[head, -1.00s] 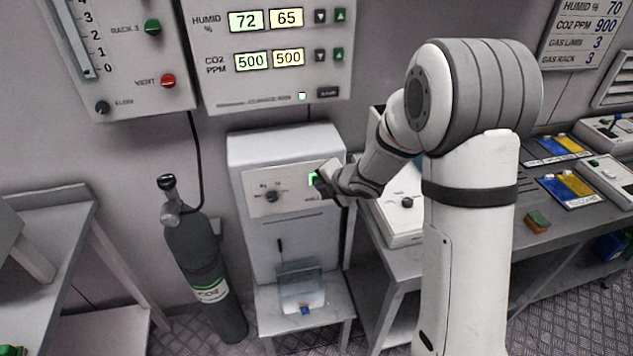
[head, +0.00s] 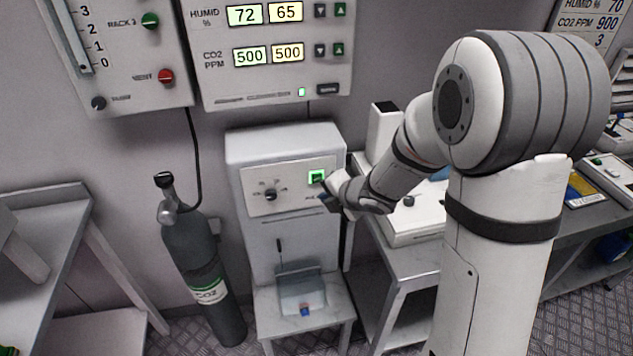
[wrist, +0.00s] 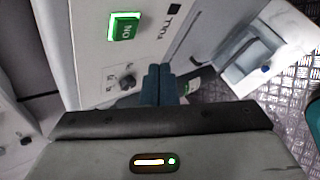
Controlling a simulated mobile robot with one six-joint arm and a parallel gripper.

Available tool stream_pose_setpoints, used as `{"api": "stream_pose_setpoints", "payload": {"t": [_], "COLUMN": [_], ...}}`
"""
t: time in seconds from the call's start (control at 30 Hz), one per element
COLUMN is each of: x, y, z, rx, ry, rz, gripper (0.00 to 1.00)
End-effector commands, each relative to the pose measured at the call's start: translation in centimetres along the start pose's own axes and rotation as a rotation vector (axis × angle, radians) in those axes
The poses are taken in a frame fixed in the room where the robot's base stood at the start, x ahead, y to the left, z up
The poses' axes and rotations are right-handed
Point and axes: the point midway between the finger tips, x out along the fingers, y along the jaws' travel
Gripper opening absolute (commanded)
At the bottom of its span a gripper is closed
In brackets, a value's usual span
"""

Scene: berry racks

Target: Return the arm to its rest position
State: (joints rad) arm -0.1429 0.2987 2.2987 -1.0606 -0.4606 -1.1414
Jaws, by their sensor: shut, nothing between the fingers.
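My gripper (head: 330,201) is shut and empty in front of the white dispenser machine (head: 286,219), just below and right of its lit green button (head: 316,177). In the wrist view the closed dark fingers (wrist: 160,84) point past the machine's front panel, apart from the green button (wrist: 124,27). My arm reaches in from the right, bent at the elbow, and hides part of the bench behind it.
A CO2 cylinder (head: 201,262) stands left of the machine. A grey bench (head: 408,262) with white equipment (head: 414,215) is close on the right. A small stand (head: 331,319) is below the machine. A control panel (head: 270,85) hangs above. Floor in front is partly open.

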Motion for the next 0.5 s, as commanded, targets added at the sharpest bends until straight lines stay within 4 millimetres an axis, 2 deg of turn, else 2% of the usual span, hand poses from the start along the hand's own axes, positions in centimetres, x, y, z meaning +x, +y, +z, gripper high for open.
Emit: {"api": "stream_pose_setpoints", "payload": {"t": [0.5], "x": [-0.64], "y": [-0.45], "z": [-0.47], "rx": [0.0], "ry": [0.0], "rz": [0.0], "gripper": [0.0]}}
